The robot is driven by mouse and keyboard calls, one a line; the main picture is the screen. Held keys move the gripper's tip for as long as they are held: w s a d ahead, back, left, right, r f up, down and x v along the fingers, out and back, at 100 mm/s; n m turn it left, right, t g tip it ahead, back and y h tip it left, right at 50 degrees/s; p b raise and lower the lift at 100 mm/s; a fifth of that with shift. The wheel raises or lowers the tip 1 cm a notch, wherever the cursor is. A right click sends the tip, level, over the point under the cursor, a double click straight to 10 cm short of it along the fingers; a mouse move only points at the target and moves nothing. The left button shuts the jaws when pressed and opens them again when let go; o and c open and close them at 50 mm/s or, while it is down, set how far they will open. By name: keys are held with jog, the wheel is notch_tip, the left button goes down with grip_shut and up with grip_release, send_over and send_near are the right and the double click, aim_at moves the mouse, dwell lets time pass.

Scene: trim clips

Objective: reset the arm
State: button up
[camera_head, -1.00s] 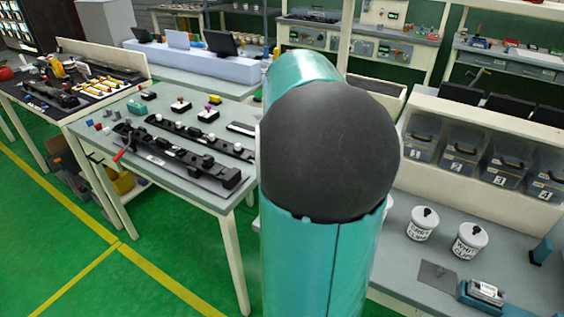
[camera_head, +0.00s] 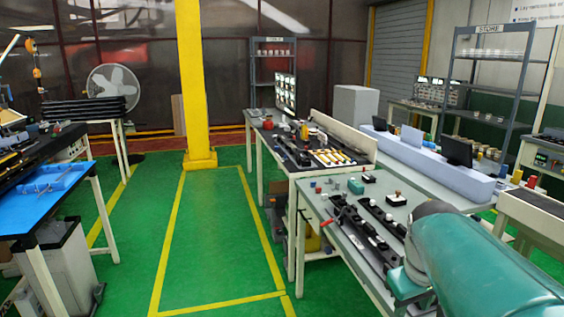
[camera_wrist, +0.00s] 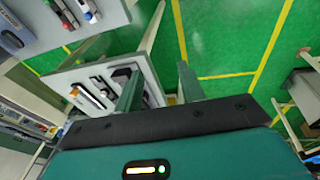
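My teal arm reaches in from the lower right of the head view, over the near end of the grey workbench (camera_head: 345,265). Its far end is largely hidden behind its own links there. In the wrist view, my gripper (camera_wrist: 158,88) shows two greenish fingers standing apart with nothing between them. Beyond the fingers are the green floor (camera_wrist: 215,45) and tilted tabletops.
Black rail fixtures and small parts lie on the grey workbench. A dark-topped bench (camera_head: 290,165) stands behind it. A yellow pillar (camera_head: 192,80) rises at the back, and a blue-mat table (camera_head: 45,195) stands left. Open green floor with yellow lines lies between.

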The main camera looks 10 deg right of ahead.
jog(key=s+a+f+t+y, duration=0.1)
jog(key=s+a+t, duration=0.2)
jog(key=a, duration=1.3)
jog(key=s, duration=0.3)
jog(key=shift+m+y, duration=0.3)
jog(key=shift+y, duration=0.1)
jog(key=shift+s+d, duration=0.1)
